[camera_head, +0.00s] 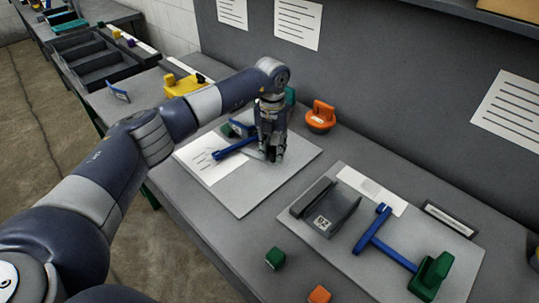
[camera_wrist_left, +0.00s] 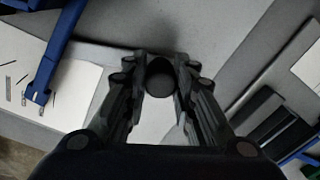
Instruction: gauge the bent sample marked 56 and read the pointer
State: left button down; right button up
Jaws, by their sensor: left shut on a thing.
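My left gripper (camera_head: 272,156) is over the left grey plate (camera_head: 245,205), shut on a dark round-ended piece (camera_wrist_left: 160,78) that is mostly hidden between the fingers. Beside it a blue pointer arm (camera_head: 234,149) lies over a white scale sheet (camera_head: 208,165). The arm (camera_wrist_left: 55,55) and the printed marks also show in the wrist view; the reading is too small to tell. On the right plate (camera_head: 340,262) sits a dark channel-shaped bent sample (camera_head: 345,211) with a white number tag, perhaps 92 or 26. No tag clearly reading 56 is visible. My right gripper is not in view.
A blue T-shaped bar (camera_head: 388,246) with a green block (camera_head: 430,275) lies on the right plate. A green cube (camera_head: 275,258) and an orange cube (camera_head: 319,294) are at the front. An orange handled thing (camera_head: 320,116) stands behind. Trays (camera_head: 92,70) are far left.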

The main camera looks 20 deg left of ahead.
pick_arm(q)
jog(key=shift+w+r+n, duration=0.25)
jog(key=shift+w+n, duration=0.05)
jog(key=shift+w, duration=0.05)
jog(key=c, duration=1.6)
grip_release()
jog(key=o, duration=0.3)
jog(key=shift+f, duration=0.2)
jog(key=shift+r, duration=0.1)
notch_tip(320, 180, up, 12)
jog(key=shift+a, duration=0.15)
